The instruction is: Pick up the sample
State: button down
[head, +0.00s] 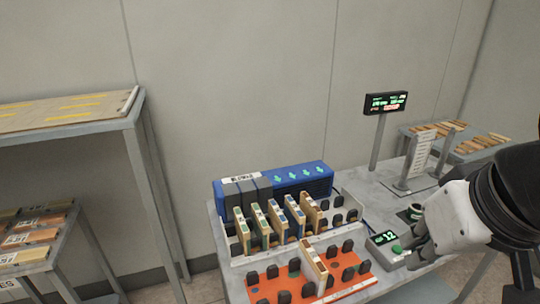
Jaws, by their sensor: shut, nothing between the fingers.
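A wooden sample panel (314,266) stands upright alone between black posts on the orange plate (268,292) at the table's front. More upright wooden samples (276,220) stand in a row in the grey rack behind it. My gripper (412,259) is at the right, shut and empty, close to a small grey box with a green button (397,249). I cannot tell whether the fingertips touch the box. The gripper is to the right of the lone sample and apart from it.
A blue unit with green arrows (296,179) stands behind the rack. A display on a pole (385,103) rises at the back right. Shelves with flat boards (66,110) are at the left; a side table with wooden strips (461,135) is at the right.

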aim_at(313, 269)
jog(key=l+u, duration=0.65)
jog(key=l, duration=0.1)
